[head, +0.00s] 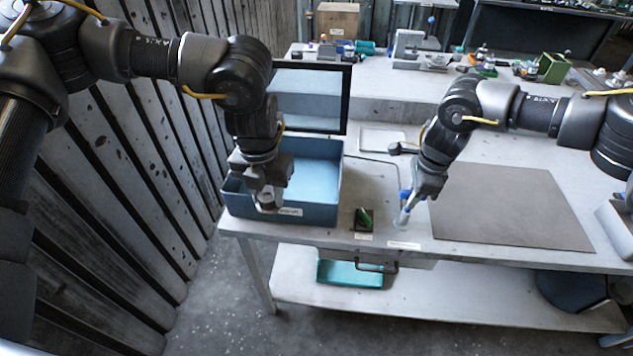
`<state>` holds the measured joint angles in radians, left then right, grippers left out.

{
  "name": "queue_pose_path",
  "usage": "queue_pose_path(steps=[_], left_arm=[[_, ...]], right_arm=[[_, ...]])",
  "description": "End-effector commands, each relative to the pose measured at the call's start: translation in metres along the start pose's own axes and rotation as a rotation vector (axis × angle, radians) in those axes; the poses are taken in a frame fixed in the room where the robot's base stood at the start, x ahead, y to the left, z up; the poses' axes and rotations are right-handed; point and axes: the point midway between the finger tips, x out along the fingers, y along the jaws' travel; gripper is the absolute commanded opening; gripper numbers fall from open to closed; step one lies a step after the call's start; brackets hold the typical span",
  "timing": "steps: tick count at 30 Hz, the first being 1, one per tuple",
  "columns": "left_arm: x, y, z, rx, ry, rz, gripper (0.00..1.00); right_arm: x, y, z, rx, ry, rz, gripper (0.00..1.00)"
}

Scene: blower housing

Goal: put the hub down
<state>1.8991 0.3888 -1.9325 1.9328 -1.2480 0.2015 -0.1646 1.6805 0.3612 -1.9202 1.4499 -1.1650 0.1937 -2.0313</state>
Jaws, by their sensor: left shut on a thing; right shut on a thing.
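My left gripper (267,196) points down at the near edge of the blue bin (232,207). It is shut on a small light-grey rounded piece (268,207), which seems to be the hub; the fingers hide part of it. The piece shows in front of the bin's near wall, and I cannot tell whether it touches the bin. My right gripper (408,203) is low over the bench near its front edge, shut on a slim tool (402,216) with blue and pale parts. The tool is tilted, with its lower end at or close to the bench top.
A dark holder with a green part (363,219) sits on the bench between the grippers. A bare grey-brown mat (510,205) lies at right. A black-framed panel (309,97) stands behind the bin. A slatted wall (130,150) is close on the left.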

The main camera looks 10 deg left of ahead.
Motion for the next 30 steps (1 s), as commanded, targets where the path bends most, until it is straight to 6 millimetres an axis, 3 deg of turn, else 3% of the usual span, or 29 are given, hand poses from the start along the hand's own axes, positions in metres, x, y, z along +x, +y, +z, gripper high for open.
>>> queue_pose_path(steps=[9, 15, 26, 30], left_arm=[[0.013, -0.024, 0.074, -0.194, -0.008, 0.003, 0.09], [0.021, -0.035, 0.109, -0.314, -0.004, 0.001, 0.09], [0.028, -0.038, 0.125, -0.379, 0.002, -0.002, 0.09], [0.049, -0.038, 0.124, -0.378, 0.005, 0.0, 0.09]], right_arm=[[0.001, 0.001, 0.0, -0.001, 0.0, 0.003, 0.0], [0.0, 0.001, 0.0, -0.001, 0.0, 0.002, 0.0], [0.0, 0.0, 0.0, 0.0, 0.0, 0.001, 0.0], [0.0, 0.0, 0.0, 0.0, 0.0, 0.001, 0.0]])
